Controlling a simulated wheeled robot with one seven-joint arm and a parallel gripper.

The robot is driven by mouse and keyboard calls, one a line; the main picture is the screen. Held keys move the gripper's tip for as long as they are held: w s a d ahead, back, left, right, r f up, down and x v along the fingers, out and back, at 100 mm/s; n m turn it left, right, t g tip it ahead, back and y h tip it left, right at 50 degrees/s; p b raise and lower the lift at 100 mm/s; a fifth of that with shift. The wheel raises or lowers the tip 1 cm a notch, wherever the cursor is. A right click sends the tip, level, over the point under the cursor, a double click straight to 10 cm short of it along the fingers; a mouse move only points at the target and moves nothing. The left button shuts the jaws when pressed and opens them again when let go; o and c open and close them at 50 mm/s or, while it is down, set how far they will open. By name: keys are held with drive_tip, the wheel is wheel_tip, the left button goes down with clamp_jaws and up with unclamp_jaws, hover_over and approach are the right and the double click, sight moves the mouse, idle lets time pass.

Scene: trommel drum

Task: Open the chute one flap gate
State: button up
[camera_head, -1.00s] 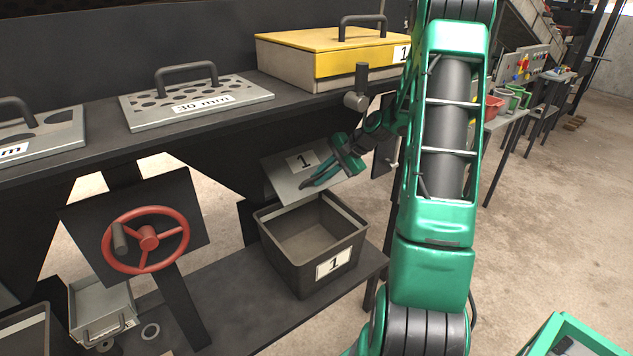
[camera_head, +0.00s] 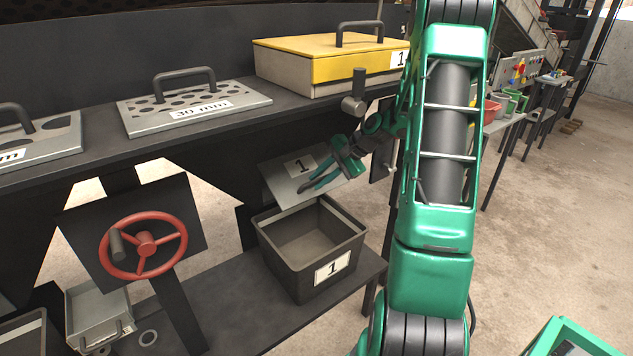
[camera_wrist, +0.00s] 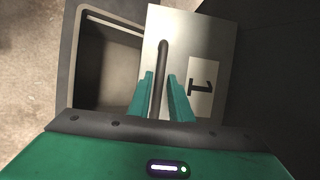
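The chute one flap gate (camera_head: 289,187) is a tilted grey metal plate with a label "1", under the shelf and above an open bin. In the wrist view the flap (camera_wrist: 207,42) shows with a dark bar handle (camera_wrist: 163,58) standing off it. My gripper (camera_head: 319,178) is in front of the flap. Whether the fingertips touch the plate I cannot tell. The flap's upper edge is partly in shadow.
A dark bin (camera_head: 311,252) labelled "1" stands below the flap on the lower shelf. A red handwheel (camera_head: 143,245) is at left, a yellow-lidded box (camera_head: 325,55) above.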

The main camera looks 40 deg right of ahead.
drive_tip(key=v, duration=0.2)
drive_tip(key=shift+s+d+r, duration=0.2)
drive_tip(key=shift+s+d, duration=0.1)
drive_tip(key=s+d, duration=0.6)
drive_tip(key=s, duration=0.3)
drive_tip(key=shift+d, duration=0.3)
drive_tip(key=shift+s+f, duration=0.1)
drive_tip(key=shift+s, duration=0.05)
